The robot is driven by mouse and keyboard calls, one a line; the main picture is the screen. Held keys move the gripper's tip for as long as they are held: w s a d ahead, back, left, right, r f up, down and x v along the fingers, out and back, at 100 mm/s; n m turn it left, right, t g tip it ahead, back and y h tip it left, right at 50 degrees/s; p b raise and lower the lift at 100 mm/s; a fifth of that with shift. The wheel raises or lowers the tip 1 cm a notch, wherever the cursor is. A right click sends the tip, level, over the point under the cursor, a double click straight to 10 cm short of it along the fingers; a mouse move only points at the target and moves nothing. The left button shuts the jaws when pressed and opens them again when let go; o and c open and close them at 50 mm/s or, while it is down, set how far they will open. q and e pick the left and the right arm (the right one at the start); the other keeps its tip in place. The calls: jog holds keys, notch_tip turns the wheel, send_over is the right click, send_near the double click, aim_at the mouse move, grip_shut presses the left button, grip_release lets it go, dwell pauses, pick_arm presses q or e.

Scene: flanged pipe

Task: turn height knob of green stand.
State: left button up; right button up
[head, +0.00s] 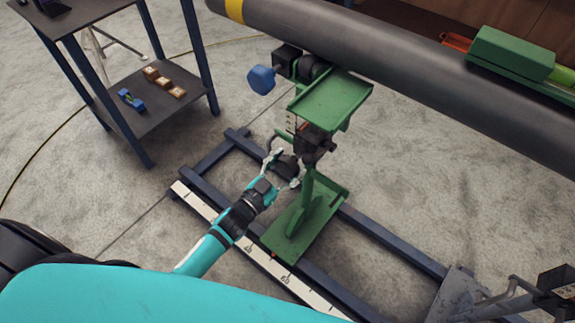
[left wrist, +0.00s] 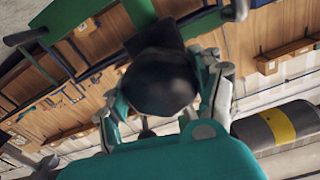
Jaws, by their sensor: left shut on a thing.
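The green stand (head: 320,205) stands on a dark blue floor frame, with a green tray-like top (head: 332,97) under the large grey pipe. Its dark round height knob (head: 287,165) sticks out of the column on the left. My left gripper (head: 283,170) has its fingers on both sides of this knob and is shut on it. In the left wrist view the knob (left wrist: 160,82) fills the middle, with a grey finger clear at its right; the other finger is partly hidden. My right gripper is not in view.
The grey pipe (head: 400,62) runs across the top right. A blue knob (head: 262,79) juts out near the stand's top. A dark shelf cart (head: 135,105) with small blocks stands at the left. A ruler strip (head: 238,243) lies along the frame. Carpet between cart and frame is clear.

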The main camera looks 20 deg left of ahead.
pick_arm(q)
jog(key=shift+m, duration=0.3)
jog(key=shift+m, duration=1)
jog(key=m, duration=0.3)
jog(key=shift+m, duration=0.8)
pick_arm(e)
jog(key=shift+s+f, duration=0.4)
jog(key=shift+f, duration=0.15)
pick_arm(q)
jog(key=shift+m, duration=0.3)
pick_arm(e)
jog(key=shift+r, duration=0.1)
pick_arm(q)
jog(key=o, duration=0.9)
jog(key=shift+o, duration=1.4)
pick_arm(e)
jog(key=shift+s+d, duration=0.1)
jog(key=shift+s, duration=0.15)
